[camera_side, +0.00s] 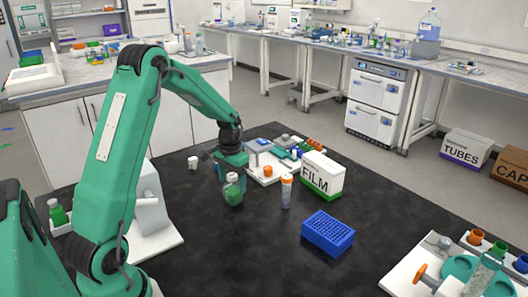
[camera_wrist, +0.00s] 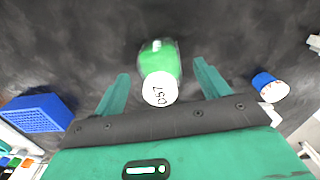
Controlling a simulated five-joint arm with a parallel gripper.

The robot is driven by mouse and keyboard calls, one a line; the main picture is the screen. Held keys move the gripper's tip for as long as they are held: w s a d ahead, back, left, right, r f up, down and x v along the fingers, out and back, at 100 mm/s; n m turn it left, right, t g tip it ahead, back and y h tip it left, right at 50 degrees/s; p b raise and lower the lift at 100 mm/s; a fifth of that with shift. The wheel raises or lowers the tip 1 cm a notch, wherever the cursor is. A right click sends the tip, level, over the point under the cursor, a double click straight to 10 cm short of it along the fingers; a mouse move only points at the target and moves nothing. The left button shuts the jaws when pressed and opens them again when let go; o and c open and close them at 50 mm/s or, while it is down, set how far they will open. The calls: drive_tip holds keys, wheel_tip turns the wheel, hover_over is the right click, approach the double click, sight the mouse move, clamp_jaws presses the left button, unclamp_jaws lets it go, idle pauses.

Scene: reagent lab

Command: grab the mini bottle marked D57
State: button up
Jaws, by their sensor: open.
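The mini bottle (camera_wrist: 160,62) has a white cap marked D57 and green contents. In the wrist view it lies between the two green fingers of my gripper (camera_wrist: 161,70), with a gap visible on each side. In the side view the bottle (camera_side: 234,190) stands upright on the black bench top. My gripper (camera_side: 231,165) is open close behind and above it, and the fingers are partly hidden there.
An orange-capped tube (camera_side: 286,191) stands right of the bottle. A blue rack (camera_side: 328,232) and a FILM box (camera_side: 322,174) are farther right. A small white-topped container (camera_side: 193,163) stands to the left. The front middle of the bench is clear.

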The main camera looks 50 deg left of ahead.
sight(233, 187)
drive_tip(key=shift+f, duration=1.6)
drive_tip(key=c, duration=1.1)
drive_tip(key=shift+c, duration=0.2)
drive_tip(key=shift+r, duration=0.1)
drive_tip(key=shift+w+r, duration=0.1)
drive_tip(key=shift+r, duration=0.7)
wheel_tip(233, 187, up, 2)
drive_tip(key=shift+r, duration=0.25)
drive_tip(key=d+r, duration=0.6)
drive_tip(key=d, duration=0.5)
drive_tip(key=shift+s+d+r, duration=0.35)
drive_tip(key=shift+s+r, duration=0.05)
